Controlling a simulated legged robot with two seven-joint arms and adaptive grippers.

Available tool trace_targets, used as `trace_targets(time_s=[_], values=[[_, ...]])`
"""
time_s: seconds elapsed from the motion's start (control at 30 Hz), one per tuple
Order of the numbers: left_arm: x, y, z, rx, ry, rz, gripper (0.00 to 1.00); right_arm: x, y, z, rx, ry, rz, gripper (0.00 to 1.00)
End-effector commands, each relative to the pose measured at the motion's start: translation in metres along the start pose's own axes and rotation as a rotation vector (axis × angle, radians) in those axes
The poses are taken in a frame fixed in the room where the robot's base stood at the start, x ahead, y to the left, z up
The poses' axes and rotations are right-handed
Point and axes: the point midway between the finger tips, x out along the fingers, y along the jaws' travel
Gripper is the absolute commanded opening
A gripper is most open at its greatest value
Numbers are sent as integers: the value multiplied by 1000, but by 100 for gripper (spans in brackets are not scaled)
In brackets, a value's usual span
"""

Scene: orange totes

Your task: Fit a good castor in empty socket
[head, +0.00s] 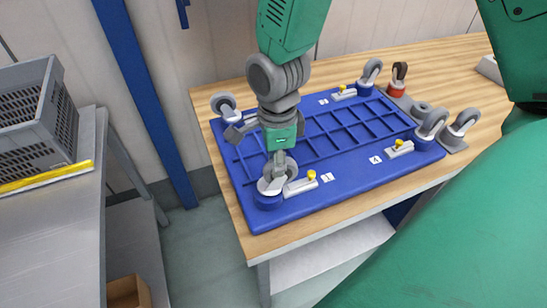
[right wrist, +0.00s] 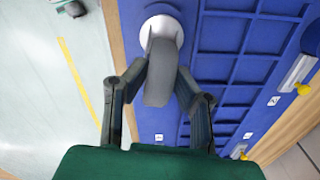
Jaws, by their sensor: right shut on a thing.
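My right gripper (head: 279,158) is shut on a grey-wheeled castor (head: 273,184) at the front-left corner of the blue board (head: 315,205). The castor's pale round plate is at the blue socket (head: 268,201) by label 1; I cannot tell whether it is fully seated. In the right wrist view, the fingers (right wrist: 161,74) are on both sides of the wheel (right wrist: 160,85), with the pale plate (right wrist: 160,28) beyond. Other castors stand at the back-left (head: 225,105), back-right (head: 371,71) and front-right (head: 432,123) corners. My left gripper is not in view.
Yellow-knobbed latches (head: 301,185) sit beside the corners. Right of the board, a grey rack (head: 421,109) carries a castor with a red base (head: 397,84) and a grey castor (head: 462,124). A grey crate (head: 35,110) stands on the left table. A floor gap separates the tables.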

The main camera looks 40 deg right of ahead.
Motion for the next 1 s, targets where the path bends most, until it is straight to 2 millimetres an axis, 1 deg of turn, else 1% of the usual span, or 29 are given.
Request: trace_targets(time_s=[0.47,1.0], values=[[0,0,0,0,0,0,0,0,-1,0,2,7,-4,0],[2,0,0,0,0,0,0,7,0,1,1,7,-1,0]])
